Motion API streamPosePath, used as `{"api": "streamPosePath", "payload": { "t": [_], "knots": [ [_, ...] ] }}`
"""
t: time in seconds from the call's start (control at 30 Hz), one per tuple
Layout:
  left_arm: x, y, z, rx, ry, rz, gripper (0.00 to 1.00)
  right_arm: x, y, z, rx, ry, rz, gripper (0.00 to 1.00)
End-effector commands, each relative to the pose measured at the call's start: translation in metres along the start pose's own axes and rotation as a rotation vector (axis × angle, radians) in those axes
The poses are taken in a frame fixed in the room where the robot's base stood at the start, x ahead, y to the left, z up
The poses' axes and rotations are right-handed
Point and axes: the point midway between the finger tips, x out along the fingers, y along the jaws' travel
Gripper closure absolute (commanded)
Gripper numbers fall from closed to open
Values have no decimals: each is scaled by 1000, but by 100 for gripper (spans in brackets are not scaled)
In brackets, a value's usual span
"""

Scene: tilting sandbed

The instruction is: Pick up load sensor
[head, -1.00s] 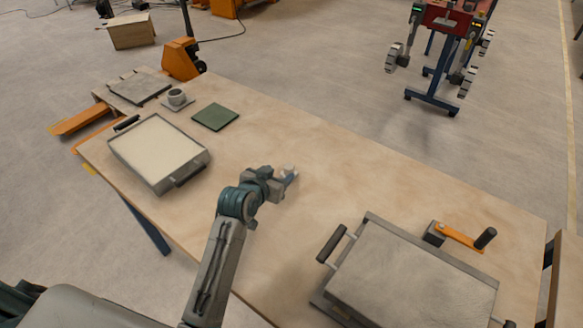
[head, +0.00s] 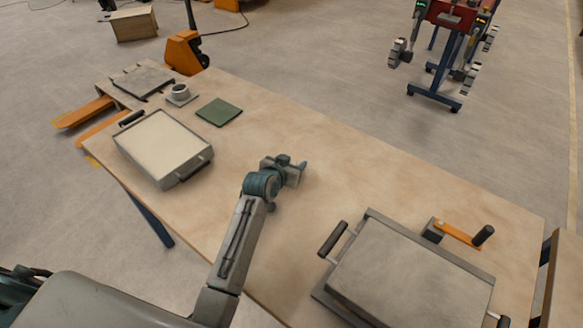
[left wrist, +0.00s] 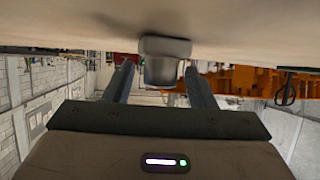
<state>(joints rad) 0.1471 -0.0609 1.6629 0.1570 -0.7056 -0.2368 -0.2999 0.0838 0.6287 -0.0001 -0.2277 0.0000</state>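A grey stepped piece, which I take to be the load sensor (left wrist: 162,68), shows in the left wrist view, with a wide flange at the table surface and a narrower round body. That view is upside down, with the table along the top. My left gripper (left wrist: 160,86) is open, and its two dark fingers appear on either side of the round body; I cannot see contact. In the head view my left gripper (head: 299,174) is low over the middle of the wooden table (head: 350,165). It hides the piece there, so I cannot make it out clearly. My right gripper is not in view.
A sand-filled tray (head: 165,142) with handles lies at left. A grey cup-like piece (head: 180,90) and a green pad (head: 219,111) are behind it. A large grey box (head: 410,268) with an orange crank (head: 458,234) stands at front right. The table behind the gripper is clear.

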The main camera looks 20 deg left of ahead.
Motion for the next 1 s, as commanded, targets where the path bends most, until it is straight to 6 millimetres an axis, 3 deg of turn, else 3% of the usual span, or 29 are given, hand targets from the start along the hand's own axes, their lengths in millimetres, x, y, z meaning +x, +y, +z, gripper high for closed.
{"api": "streamPosePath", "payload": {
  "t": [0.03, 0.23, 0.57, 0.77, 0.87, 1.0],
  "knots": [
    [0, 0, 0, 0, 0, 0, 60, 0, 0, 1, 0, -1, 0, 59],
    [0, 0, 0, 0, 0, 0, 97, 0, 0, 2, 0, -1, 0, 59],
    [-1, 0, -3, 0, 1, 0, 98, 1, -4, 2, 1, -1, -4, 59],
    [-8, 0, -18, 0, 4, 0, 98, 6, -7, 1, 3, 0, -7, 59],
    [-14, 0, -31, 0, 6, 0, 98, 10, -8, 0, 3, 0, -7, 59],
    [-38, 8, -20, -2, 0, 1, 98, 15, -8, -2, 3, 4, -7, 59]
  ]
}}
